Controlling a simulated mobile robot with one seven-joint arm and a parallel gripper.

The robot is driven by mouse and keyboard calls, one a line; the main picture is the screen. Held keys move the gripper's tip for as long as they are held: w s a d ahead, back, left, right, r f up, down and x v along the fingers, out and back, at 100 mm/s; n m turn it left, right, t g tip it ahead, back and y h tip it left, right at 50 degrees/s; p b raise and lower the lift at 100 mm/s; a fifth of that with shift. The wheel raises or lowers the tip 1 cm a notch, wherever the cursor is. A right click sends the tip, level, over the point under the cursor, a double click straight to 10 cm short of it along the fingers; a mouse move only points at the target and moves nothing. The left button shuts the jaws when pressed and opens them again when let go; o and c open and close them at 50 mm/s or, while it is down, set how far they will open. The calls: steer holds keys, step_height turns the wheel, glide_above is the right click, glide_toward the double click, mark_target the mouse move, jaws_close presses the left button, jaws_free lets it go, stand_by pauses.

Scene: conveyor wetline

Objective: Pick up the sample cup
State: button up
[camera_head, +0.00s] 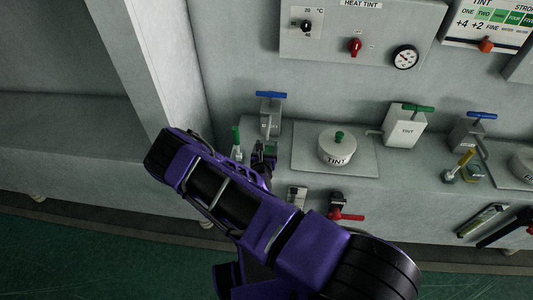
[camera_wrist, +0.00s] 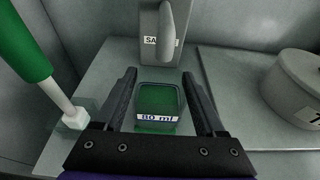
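The sample cup (camera_wrist: 158,106) is a small green vessel with a label reading "80 ml". In the wrist view it sits on the pale counter between the fingers of my gripper (camera_wrist: 158,98). The fingers are apart, one on each side, with a visible gap to the cup. In the head view my gripper (camera_head: 264,155) is at the counter, left of the round "TINT" pot, and my purple arm covers much of the foreground. A green patch shows at the gripper there, but the cup is too small to make out clearly.
A dispenser (camera_wrist: 165,30) with a spout and partly hidden label stands just behind the cup. A green-handled tool (camera_wrist: 28,45) with a white end is close on the left. The lidded TINT pot (camera_head: 338,147) is on the right. A wall (camera_head: 150,70) rises at the left.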

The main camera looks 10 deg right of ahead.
steer(key=c, duration=0.8)
steer(key=shift+r, duration=0.15)
steer(key=shift+r, duration=0.7)
steer(key=s+a, duration=0.2)
steer(key=s, duration=0.3)
steer(key=s+a, duration=0.1)
steer(key=s, duration=0.5)
steer(key=s+a, duration=0.2)
steer(key=s, duration=0.4)
steer(key=shift+a, duration=0.3)
